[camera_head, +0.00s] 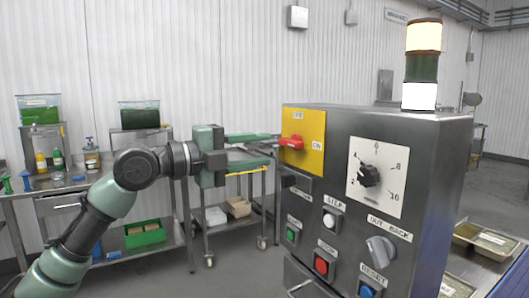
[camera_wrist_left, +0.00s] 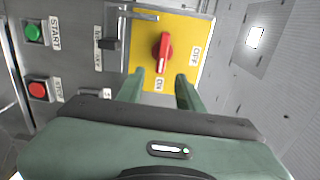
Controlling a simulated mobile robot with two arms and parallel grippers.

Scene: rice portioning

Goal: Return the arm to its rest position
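My left arm comes in from the left in the head view. Its green left gripper (camera_head: 268,149) points right toward the control cabinet (camera_head: 431,166). The gripper is open and empty. The red rotary switch (camera_head: 291,142) sits on a yellow plate (camera_head: 314,163) just beyond the fingertips. In the left wrist view the two fingers (camera_wrist_left: 160,82) stand apart, with the red switch (camera_wrist_left: 163,52) ahead of the gap between them. The switch handle points toward its ON label. I cannot tell whether a finger touches the switch. My right gripper is out of view.
A signal tower (camera_head: 423,65) stands on top. A steel table (camera_head: 58,186) and a wheeled cart (camera_head: 214,217) stand behind my arm. Trays (camera_head: 492,240) lie at right.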

